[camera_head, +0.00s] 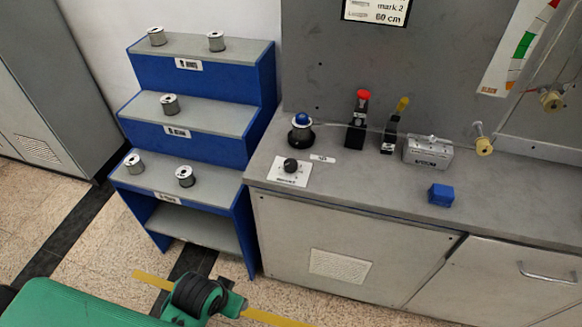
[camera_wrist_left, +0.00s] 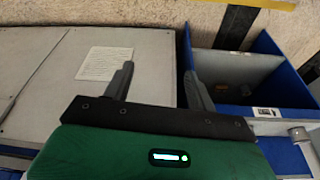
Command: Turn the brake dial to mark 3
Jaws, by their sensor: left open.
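The brake dial (camera_head: 291,165) is a black round knob on a white plate, on the grey bench top near its left front corner. Its pointer and marks are too small to read. My left gripper (camera_wrist_left: 159,72) shows in the left wrist view, its two dark fingers wide apart with nothing between them. Behind the fingers are the grey cabinet front and the edge of the blue rack. The dial is not visible in that view. In the head view my green left arm comes in at bottom left, and I cannot make out its fingers. My right gripper is not in view.
Behind the dial stands a blue-topped black post (camera_head: 301,130). To its right are a red-topped lever (camera_head: 359,112), a yellow-topped lever (camera_head: 394,128), a metal block (camera_head: 428,153) and a blue block (camera_head: 440,195). A blue stepped rack (camera_head: 198,140) with several spools stands left of the bench.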

